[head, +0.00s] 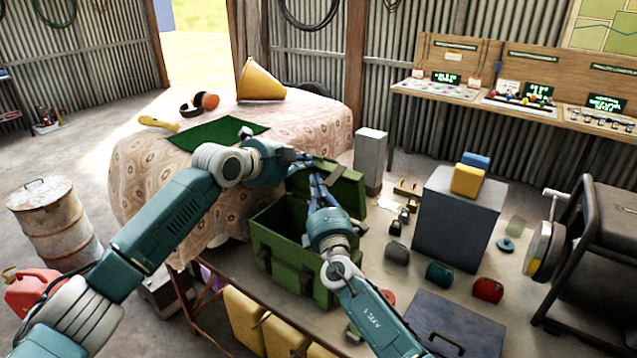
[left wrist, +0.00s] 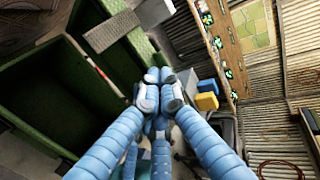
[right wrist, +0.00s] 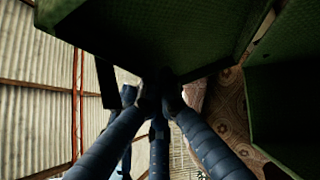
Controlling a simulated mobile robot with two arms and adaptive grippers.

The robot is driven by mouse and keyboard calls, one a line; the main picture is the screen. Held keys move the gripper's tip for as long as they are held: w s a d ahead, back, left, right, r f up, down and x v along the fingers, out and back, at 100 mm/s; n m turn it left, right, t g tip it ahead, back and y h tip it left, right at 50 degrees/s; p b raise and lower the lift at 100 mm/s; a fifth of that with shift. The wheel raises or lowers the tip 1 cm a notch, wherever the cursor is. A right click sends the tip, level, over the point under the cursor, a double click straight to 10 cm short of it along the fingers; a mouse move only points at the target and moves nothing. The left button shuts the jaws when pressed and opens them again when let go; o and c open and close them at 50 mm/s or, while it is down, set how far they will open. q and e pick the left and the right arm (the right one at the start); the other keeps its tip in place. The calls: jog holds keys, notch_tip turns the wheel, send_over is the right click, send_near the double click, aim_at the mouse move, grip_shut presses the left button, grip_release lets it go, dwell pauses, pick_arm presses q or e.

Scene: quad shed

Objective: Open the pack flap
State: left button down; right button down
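The green pack (head: 262,255) stands on the low table with its top open. Its flap (head: 345,188) is raised at the back right and carries a grey strap. My left gripper (head: 304,158) is at the raised flap's upper left edge. In the left wrist view its blue fingertips (left wrist: 160,85) are drawn together beside the flap (left wrist: 100,60), with nothing visible between them. My right gripper (head: 318,182) reaches over the pack's opening to the flap. In the right wrist view its fingertips (right wrist: 155,92) converge in shadow against the green panel (right wrist: 150,35); their grip is hidden.
A cloth-covered table (head: 130,180) stands behind left, with a yellow cone (head: 260,82) and headphones on it. A grey block (head: 460,220) bearing yellow and blue blocks stands right of the pack. Several small pouches lie between. Yellow containers (head: 243,318) stand in front.

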jog(key=shift+w+d, duration=0.15)
jog(key=shift+w, duration=0.1)
jog(key=shift+r, duration=0.1)
jog(key=shift+w+d+r, duration=0.2)
jog(key=shift+w+d, duration=0.3)
jog(key=shift+w, duration=0.15)
pick_arm(q)
jog(key=c, duration=1.8)
grip_release()
pick_arm(e)
jog(key=shift+s+r, duration=0.1)
